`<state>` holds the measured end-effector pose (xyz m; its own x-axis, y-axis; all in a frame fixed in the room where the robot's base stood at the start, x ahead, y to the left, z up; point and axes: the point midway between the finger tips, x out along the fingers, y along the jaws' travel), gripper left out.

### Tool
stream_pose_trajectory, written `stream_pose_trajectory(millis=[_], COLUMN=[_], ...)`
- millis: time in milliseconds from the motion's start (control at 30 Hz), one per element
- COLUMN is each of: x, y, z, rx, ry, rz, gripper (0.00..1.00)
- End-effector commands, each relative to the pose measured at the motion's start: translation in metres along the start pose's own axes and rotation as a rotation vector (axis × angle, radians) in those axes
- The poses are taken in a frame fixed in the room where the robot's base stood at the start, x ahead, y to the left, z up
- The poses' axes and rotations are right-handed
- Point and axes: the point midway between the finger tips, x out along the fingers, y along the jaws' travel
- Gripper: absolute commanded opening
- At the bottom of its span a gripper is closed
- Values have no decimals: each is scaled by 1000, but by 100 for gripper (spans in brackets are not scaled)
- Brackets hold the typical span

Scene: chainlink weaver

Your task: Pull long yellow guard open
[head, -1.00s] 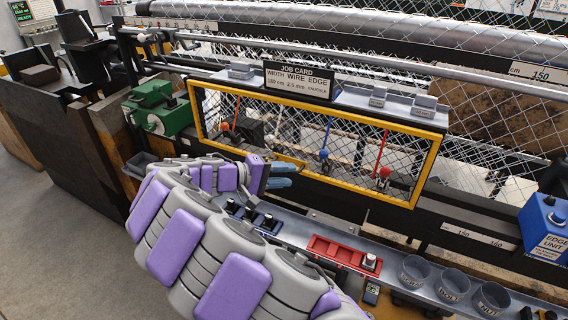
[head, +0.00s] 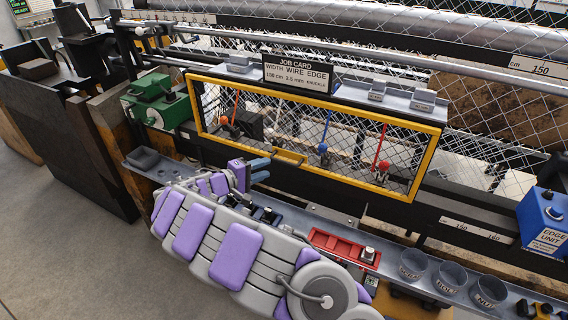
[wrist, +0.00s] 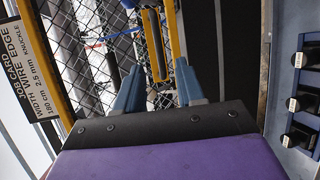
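The long yellow guard (head: 314,96) is a rectangular yellow frame around wire mesh on the machine's front in the head view. It looks closed. Its yellow handle (head: 289,157) sits on the lower rail, left of centre. My gripper (head: 263,169) is just left of and below the handle, with its blue fingers pointing towards the guard. In the wrist view my gripper (wrist: 158,72) is open and empty. The handle (wrist: 152,45) lies ahead, lined up with the gap between the fingers. I see no clear contact.
Levers with red, orange and blue knobs show behind the mesh. The job card (head: 297,75) stands above the guard. Below are a red tray (head: 343,247) and several cups (head: 450,278) on a grey ledge. A green unit (head: 157,102) is left; the blue edge unit (head: 543,222) is right.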

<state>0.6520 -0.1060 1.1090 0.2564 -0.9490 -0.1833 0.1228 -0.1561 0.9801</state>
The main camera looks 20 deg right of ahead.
Motion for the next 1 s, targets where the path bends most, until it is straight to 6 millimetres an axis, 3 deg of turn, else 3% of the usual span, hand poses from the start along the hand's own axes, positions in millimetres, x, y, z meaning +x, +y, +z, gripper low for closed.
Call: stream_pose_trajectory(millis=[200,500,900,1000], x=[45,87,93,93], y=[-1,-1,0,0], z=[1,2,1,1], rx=[0,1,-1,-1], ry=[-3,-4,-2,-2], rz=[0,-2,1,1], gripper=[38,38,38,30])
